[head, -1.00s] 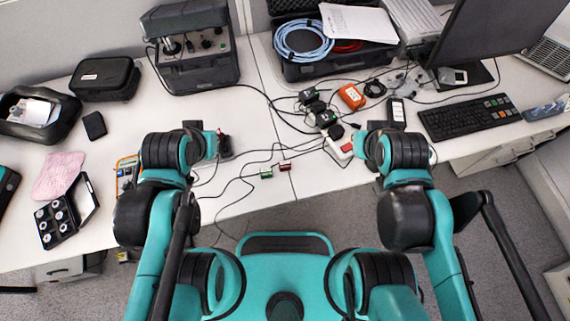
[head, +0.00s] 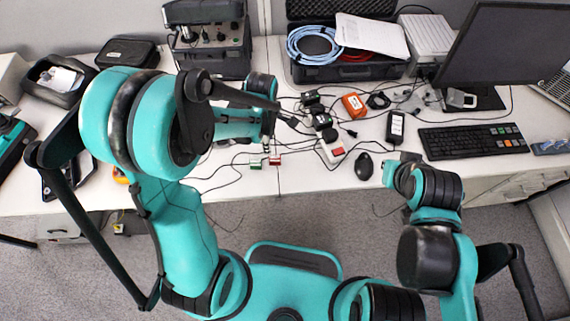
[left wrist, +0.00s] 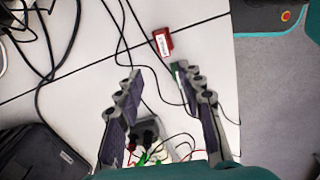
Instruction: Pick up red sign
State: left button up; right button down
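The red sign (head: 275,160) is a small block with a white label, lying on the white table near its front edge. In the left wrist view the red sign (left wrist: 163,42) lies just beyond my open fingertips and apart from them. A similar green sign (head: 255,163) lies left of it in the head view; in the left wrist view the green sign (left wrist: 178,72) is partly hidden by the right finger. My left gripper (left wrist: 160,72) is open and empty above the table. My right gripper (head: 404,158) is near the table's front right; its fingers are not clear.
Thin black cables cross the table around the signs. A power strip (head: 331,150), black mouse (head: 364,166) and keyboard (head: 472,140) lie to the right. An open case with a blue cable (head: 312,46) stands behind. The table's front edge is close to the signs.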

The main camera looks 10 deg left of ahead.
aim_at(271, 156)
pick_arm(q)
jog(key=f, duration=0.1)
jog(key=f+b, duration=0.1)
jog(key=f+n, duration=0.1)
jog(key=shift+d+f, duration=0.25)
jog(key=shift+f, duration=0.15)
jog(key=f+b, duration=0.2)
jog(key=f, duration=0.1)
jog(key=f+b, duration=0.1)
jog(key=f, duration=0.1)
jog(key=shift+s+f, duration=0.2)
jog(key=shift+s, duration=0.05)
jog(key=shift+r, duration=0.15)
jog(key=shift+c, duration=0.6)
grip_shut()
